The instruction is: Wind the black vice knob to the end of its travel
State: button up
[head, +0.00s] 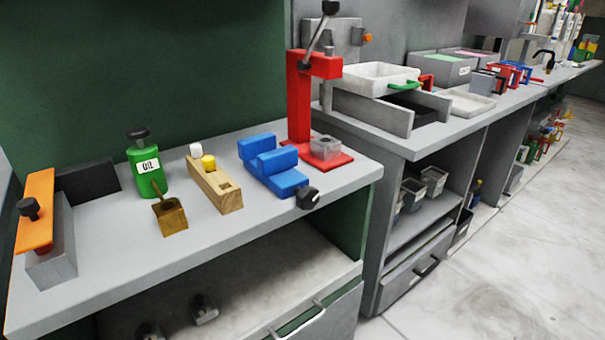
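A blue vice (275,168) stands on the grey bench, right of its middle. Its black knob (308,197) sticks out at the front right end of the vice, by the bench's front edge. The two blue jaw blocks stand close together; I cannot tell whether a gap is between them. My gripper is not in view, and nothing touches the knob.
A red press (302,105) with a raised black-tipped lever stands right behind the vice. The floor (500,240) at right is clear.

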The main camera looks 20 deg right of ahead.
aim_at(308, 198)
jog(key=i+z, duration=0.4)
jog(key=z, duration=1.15)
